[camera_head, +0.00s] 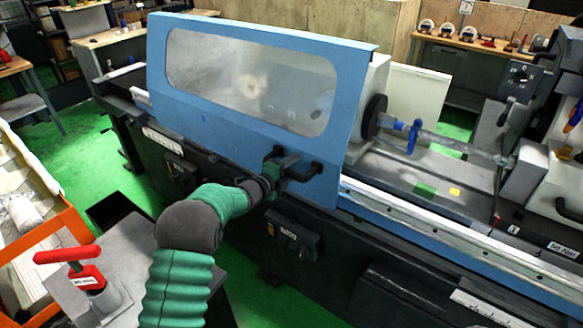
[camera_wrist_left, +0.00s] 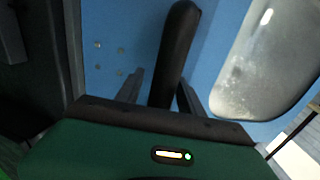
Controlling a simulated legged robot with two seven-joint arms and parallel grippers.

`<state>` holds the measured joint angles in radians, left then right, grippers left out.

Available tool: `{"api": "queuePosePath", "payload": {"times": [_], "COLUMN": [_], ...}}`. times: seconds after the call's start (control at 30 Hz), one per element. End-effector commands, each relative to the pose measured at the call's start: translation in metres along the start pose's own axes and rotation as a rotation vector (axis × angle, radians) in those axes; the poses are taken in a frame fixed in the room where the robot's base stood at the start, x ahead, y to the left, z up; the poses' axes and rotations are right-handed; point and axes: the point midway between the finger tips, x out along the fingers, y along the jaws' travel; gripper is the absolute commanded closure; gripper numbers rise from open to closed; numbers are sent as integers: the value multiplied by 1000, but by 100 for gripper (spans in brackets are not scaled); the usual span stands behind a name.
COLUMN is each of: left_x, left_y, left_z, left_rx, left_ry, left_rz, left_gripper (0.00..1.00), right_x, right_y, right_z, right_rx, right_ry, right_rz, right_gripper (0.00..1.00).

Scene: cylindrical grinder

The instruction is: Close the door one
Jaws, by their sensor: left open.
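The blue sliding door (camera_head: 350,110) with its large window covers the left part of the grinder. The chuck and workpiece to its right are uncovered. A black handle (camera_head: 305,174) is on the lower right of the door. My left gripper (camera_head: 288,165) is at this handle. In the left wrist view the black handle (camera_wrist_left: 176,55) passes between the two fingers of the left gripper (camera_wrist_left: 161,92), which is open around it. The fingers partly hide the handle's lower end. My right gripper is not in view.
The chuck (camera_head: 375,117) and a long shaft (camera_head: 450,143) lie right of the door. A rail (camera_head: 430,225) runs along the grinder's front. A red-handled tool (camera_head: 85,277) stands on a grey table at lower left, beside an orange frame (camera_head: 60,235).

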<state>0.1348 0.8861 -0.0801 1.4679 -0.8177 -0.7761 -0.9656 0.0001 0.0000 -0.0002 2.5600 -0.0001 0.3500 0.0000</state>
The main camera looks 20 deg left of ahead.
Motion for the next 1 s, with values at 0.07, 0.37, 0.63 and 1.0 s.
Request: {"api": "queuePosePath", "payload": {"times": [0.07,0.37,0.63,1.0], "left_x": [-1,-2,-2,-2], "left_y": [1,1,3,5], "left_z": [2,5,4,2], "left_rx": [-1,-2,-2,-2], "left_ry": [-1,-4,-5,-1], "left_rz": [0,0,4,8], "left_gripper": [63,100,100,100], "right_x": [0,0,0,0], "right_y": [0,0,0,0], "right_z": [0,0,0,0], "right_rx": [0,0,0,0], "right_ry": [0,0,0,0], "right_rz": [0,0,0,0], "right_gripper": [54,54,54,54]}}
